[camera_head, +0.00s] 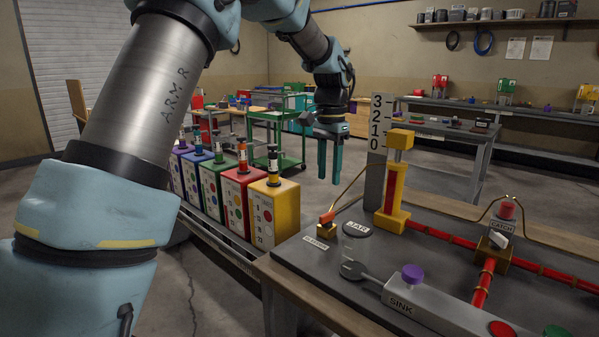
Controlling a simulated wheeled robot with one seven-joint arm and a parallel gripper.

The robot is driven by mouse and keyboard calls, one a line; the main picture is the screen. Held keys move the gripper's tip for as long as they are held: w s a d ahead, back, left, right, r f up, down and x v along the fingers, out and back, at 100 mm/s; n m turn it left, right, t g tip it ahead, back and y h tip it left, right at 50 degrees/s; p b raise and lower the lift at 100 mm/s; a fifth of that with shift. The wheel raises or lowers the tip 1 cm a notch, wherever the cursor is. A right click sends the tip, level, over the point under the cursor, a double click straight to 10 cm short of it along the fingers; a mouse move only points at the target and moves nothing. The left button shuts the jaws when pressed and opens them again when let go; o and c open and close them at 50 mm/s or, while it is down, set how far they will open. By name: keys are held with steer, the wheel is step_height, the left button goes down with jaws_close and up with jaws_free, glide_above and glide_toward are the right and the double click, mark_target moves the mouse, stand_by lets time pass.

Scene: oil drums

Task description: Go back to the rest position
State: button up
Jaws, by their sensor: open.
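My gripper (329,180) hangs fingers down at the end of my arm, in the upper middle of the view. Its two teal fingers are apart, with nothing seen between them. It is in the air, left of the numbered post (377,150) and above the level of the dark bench top (340,275). It appears clear of everything around it. My arm arches from the lower left up past the top edge, where part of it is cut off, and comes down to the gripper.
Several coloured boxes with bottle-like tops, among them a yellow one (286,215) and a red one (229,203), stand in a row at left. The bench carries a yellow-and-red column (393,195), red pipes (440,239) and a grey SINK block (440,305). A green cart (287,163) stands behind.

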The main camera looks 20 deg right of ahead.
steer(key=a+f+n, duration=0.2)
steer(key=a+n, duration=0.1)
steer(key=a, duration=0.7)
steer(key=a+f+n, duration=0.2)
steer(key=a+n, duration=0.1)
steer(key=a, duration=0.7)
steer(key=s+a+f+n, duration=0.2)
steer(key=s+a, duration=0.3)
steer(key=a, duration=0.3)
steer(key=s+a+f+n+t, duration=0.1)
steer(key=s+a+f+n, duration=0.2)
steer(key=a, duration=0.5)
steer(key=s+n, duration=0.1)
steer(key=s, duration=0.1)
steer(key=shift+s+a+n+t, duration=0.2)
steer(key=shift+s+n+t, duration=0.1)
steer(key=shift+s, duration=0.1)
steer(key=shift+o, duration=0.4)
steer(key=shift+f, duration=0.1)
